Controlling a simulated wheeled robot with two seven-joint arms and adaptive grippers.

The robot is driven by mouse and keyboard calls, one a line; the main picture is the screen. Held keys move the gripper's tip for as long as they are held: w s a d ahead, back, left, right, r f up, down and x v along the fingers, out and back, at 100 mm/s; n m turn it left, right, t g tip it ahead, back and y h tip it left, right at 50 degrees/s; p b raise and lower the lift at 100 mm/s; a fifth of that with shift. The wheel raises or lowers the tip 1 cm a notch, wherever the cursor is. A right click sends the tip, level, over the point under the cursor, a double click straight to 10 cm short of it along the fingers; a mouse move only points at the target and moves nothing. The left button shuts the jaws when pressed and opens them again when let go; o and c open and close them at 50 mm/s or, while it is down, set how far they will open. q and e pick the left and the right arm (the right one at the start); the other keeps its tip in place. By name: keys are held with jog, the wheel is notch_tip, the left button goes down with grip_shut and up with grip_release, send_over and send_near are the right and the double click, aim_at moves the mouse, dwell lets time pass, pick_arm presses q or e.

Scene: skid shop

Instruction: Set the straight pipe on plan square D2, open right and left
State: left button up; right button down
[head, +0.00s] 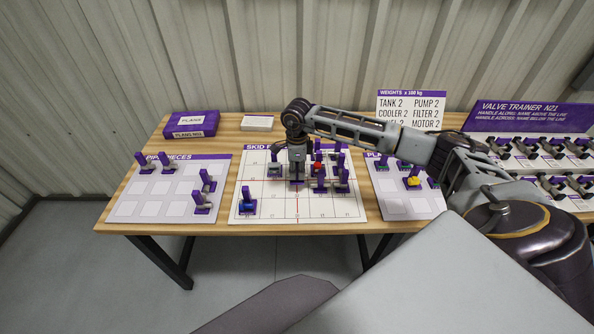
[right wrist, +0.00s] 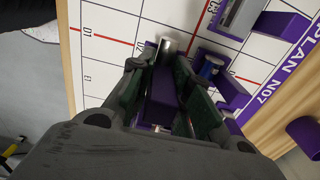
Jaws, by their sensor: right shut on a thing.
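My right gripper (head: 297,158) points down over the middle of the skid plan board (head: 270,214). It is shut on the purple upright handle of the straight pipe (head: 297,179). In the right wrist view, the handle stands between the fingers of the gripper (right wrist: 163,68), and a silver end of the pipe (right wrist: 166,45) shows past them. The pipe is at or just above the board near a red line; the fingers hide its base, so I cannot tell whether it touches or which square it covers. My left gripper is not in view.
Placed pieces stand close right of the gripper, including a red one (head: 319,168); a blue piece (head: 248,205) sits front left. The pipe pieces board (head: 150,208) is left, another board (head: 396,206) right. The front middle squares are clear.

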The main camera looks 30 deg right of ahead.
aim_at(297, 177)
jog(key=shift+f, duration=0.1)
jog(key=shift+f+b, duration=1.25)
jog(key=shift+f, duration=0.3)
jog(key=shift+f+b, duration=0.4)
jog(key=shift+b, duration=0.05)
dwell(0.6)
jog(key=shift+f+b, duration=0.35)
jog(key=shift+f, duration=0.15)
dwell(0.6)
jog(key=c, duration=1.3)
grip_release()
jog(key=shift+o, duration=0.2)
jog(key=shift+r+p, duration=0.4)
jog(key=shift+r, duration=0.4)
